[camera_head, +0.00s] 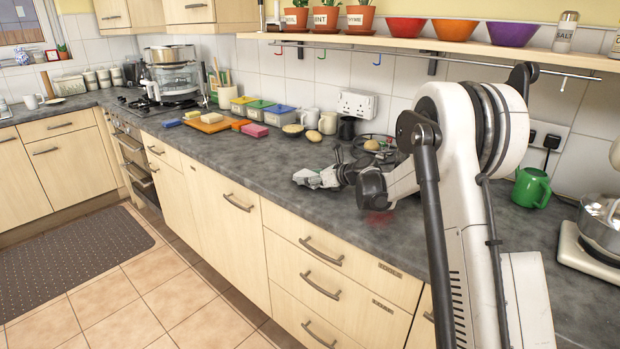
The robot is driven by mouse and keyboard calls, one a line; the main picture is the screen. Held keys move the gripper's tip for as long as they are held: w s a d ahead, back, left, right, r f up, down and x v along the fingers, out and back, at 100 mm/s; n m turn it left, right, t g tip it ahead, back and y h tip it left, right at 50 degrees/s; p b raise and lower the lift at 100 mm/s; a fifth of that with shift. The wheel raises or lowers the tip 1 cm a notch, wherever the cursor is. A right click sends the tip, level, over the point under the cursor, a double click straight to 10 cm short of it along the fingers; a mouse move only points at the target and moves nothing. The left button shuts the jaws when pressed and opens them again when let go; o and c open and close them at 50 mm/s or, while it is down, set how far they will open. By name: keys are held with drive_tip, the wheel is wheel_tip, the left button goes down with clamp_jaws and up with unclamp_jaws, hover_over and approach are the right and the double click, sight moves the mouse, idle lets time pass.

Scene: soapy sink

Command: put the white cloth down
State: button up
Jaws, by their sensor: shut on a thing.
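A small, pale, crumpled shape that looks like the white cloth (309,179) shows at the end of my gripper (326,176), low over the grey worktop or touching it. My gripper is shut on it. My gripper comes in from the right, pointing left, with my arm in front of the right part of the worktop. I cannot tell whether the cloth touches the surface. The gripper covers part of it.
A red smear (377,218) marks the worktop (245,158) just right of the gripper. Behind are a dark rack (372,143), mugs (328,122) and lidded tubs (279,115). A green mug (531,187) stands at the right. Worktop left of the gripper is clear.

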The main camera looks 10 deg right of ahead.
drive_tip(key=shift+f, duration=0.25)
drive_tip(key=o, duration=1.2)
drive_tip(key=shift+r, duration=0.15)
drive_tip(key=shift+d+r, duration=0.15)
drive_tip(key=shift+r, duration=0.1)
drive_tip(key=v, duration=1.1)
drive_tip(key=shift+s+r+p, duration=0.1)
drive_tip(key=shift+s+p, duration=0.25)
drive_tip(key=shift+p, duration=0.05)
drive_tip(key=s+a+r+n+g+h, duration=0.1)
drive_tip(key=s+a+r+n, duration=0.25)
drive_tip(key=s, duration=0.35)
drive_tip(key=s+a+r+n+g+h, duration=0.1)
drive_tip(key=s+a+r+n, duration=0.1)
drive_tip(key=s+n, duration=0.4)
drive_tip(key=s+a+r+n+g+h, duration=0.1)
drive_tip(key=s+a+r+n+h, duration=0.2)
drive_tip(key=s, duration=0.5)
drive_tip(key=s+d+f+n+h, duration=0.1)
drive_tip(key=s+f+n, duration=0.1)
drive_tip(key=s+n, duration=0.6)
drive_tip(key=s+f+n+h, duration=0.2)
drive_tip(key=s+n, duration=0.6)
drive_tip(key=s, duration=0.9)
drive_tip(key=shift+d+f+g, duration=0.3)
drive_tip(key=shift+d+f, duration=0.1)
drive_tip(key=shift+f, duration=0.1)
